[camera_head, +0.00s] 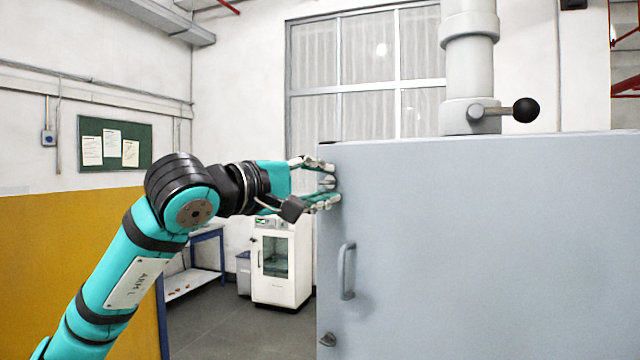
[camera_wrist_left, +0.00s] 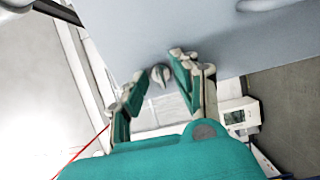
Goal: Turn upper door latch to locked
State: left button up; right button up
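The grey cabinet door (camera_head: 480,250) fills the right of the head view. The upper door latch (camera_head: 327,182) is a small grey knob near the door's upper left edge, partly hidden by fingers. In the left wrist view, the latch (camera_wrist_left: 160,75) shows a raised ridge on a round base. My left gripper (camera_head: 332,183) is open, with its fingertips on both sides of the latch; in the left wrist view the gripper (camera_wrist_left: 156,82) shows gaps beside the knob. Whether any fingertip touches the door, I cannot tell. My right gripper is not in view.
A lower latch (camera_head: 327,340) and a vertical door handle (camera_head: 346,272) sit below on the door. A black ball lever (camera_head: 525,110) juts from a grey column above the cabinet. A white oven (camera_head: 281,262) and a blue-framed table (camera_head: 195,283) stand behind.

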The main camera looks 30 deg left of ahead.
pick_arm(q)
jog(key=s+a, duration=0.1)
jog(key=s, duration=1)
jog(key=shift+s+a, duration=0.3)
jog(key=shift+a, duration=0.1)
